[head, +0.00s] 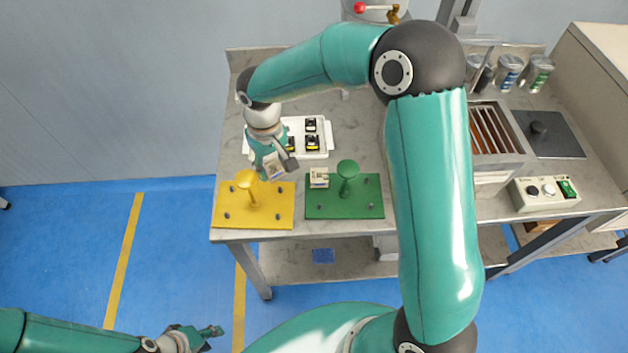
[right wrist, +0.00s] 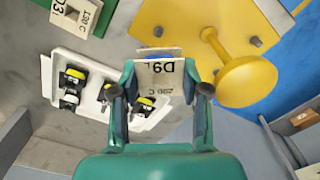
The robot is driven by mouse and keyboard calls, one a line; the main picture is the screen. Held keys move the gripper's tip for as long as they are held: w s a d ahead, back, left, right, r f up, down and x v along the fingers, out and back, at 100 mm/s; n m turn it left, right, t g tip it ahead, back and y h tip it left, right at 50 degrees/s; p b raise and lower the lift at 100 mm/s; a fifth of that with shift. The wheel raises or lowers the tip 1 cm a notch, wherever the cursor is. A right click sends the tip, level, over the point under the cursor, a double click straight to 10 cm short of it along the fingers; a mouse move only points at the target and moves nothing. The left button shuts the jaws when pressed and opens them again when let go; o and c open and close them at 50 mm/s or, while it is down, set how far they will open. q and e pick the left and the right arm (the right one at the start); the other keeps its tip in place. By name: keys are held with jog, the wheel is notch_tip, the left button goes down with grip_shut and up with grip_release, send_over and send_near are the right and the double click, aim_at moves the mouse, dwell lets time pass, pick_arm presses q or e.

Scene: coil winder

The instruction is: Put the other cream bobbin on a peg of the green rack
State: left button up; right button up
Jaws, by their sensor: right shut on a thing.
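My right gripper (head: 274,163) is shut on a cream bobbin (right wrist: 160,78) marked D9, with some blue showing at its far end. It holds the bobbin near the back edge of the yellow rack (head: 275,212); the height above it is hard to tell. A cream bobbin (head: 319,178) marked D3 sits at the back left of the green rack (head: 344,208), and also shows in the right wrist view (right wrist: 80,14). Grey pegs stand on the green rack, among them one at front left (head: 320,207). My left gripper (head: 195,338) is low at left, away from the table; its opening is unclear.
A yellow mushroom-shaped post (head: 247,180) rises from the yellow rack and a green one (head: 347,169) from the green rack. A white tray (head: 322,127) with several black-and-yellow parts lies behind. My right arm hides the table right of the green rack.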

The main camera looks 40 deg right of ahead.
aim_at(319, 204)
jog(key=shift+s+d, duration=0.2)
jog(key=shift+d, duration=0.2)
jog(key=shift+s+d+r+n, duration=0.1)
jog(key=shift+s+d+n, duration=0.1)
jog(key=shift+s+n, duration=0.1)
jog(key=s+d+n, duration=0.1)
jog(key=s+n, duration=0.2)
jog(key=s+d+n+p, duration=0.1)
jog(key=s+n, duration=0.2)
jog(key=s+d+r+n, duration=0.1)
jog(key=s+d+n, duration=0.1)
jog(key=s+n, duration=0.1)
jog(key=shift+s+n+p, duration=0.3)
jog(key=shift+n+p, duration=0.1)
jog(key=shift+n, duration=0.2)
jog(key=shift+f, duration=0.3)
jog(key=shift+f+b, duration=1.95)
jog(key=shift+f, duration=0.2)
jog(key=shift+s, duration=0.15)
